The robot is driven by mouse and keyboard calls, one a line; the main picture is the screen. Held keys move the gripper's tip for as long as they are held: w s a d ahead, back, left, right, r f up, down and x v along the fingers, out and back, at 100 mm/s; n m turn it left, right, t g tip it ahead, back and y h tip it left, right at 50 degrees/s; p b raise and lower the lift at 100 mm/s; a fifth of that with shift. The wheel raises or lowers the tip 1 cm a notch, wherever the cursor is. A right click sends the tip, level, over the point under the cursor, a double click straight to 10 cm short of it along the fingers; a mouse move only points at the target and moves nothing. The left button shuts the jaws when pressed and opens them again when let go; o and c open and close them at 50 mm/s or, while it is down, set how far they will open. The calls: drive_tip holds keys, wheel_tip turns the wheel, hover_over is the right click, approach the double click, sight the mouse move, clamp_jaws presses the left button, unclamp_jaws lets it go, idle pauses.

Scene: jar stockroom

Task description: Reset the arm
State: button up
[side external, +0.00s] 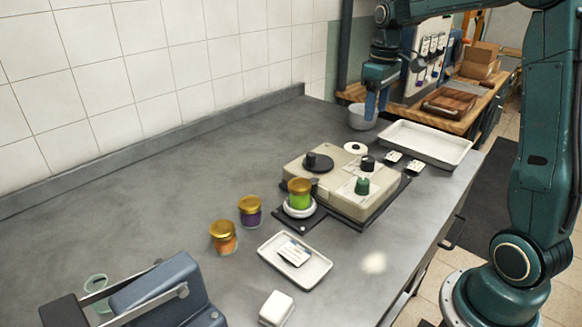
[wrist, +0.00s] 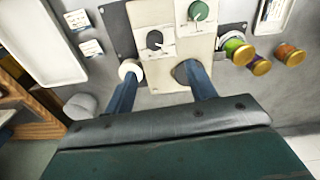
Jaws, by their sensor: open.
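My gripper (side external: 377,105) hangs fingers-down over the far end of the counter, beside the grey bowl (side external: 362,117) in the side view. In the wrist view my gripper (wrist: 158,74) has its two blue fingers spread wide, with nothing held between them. A gold-lidded green jar (side external: 299,194) stands on a round white pad beside the unit.
A purple jar (side external: 250,211) and an orange jar (side external: 224,238) stand nearby. A white tray (side external: 318,264) holds a card. A larger white tray (side external: 436,150) lies near the far right edge. A blue-grey machine (side external: 165,300) occupies the front left. The left counter is clear.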

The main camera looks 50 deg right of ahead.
drive_tip(key=s+a+r+t, duration=0.1)
drive_tip(key=s+a+t, duration=0.4)
drive_tip(key=s+a, duration=1.4)
drive_tip(key=shift+s+r+m, duration=0.3)
drive_tip(key=shift+s+r, duration=0.05)
drive_tip(key=shift+s, duration=0.2)
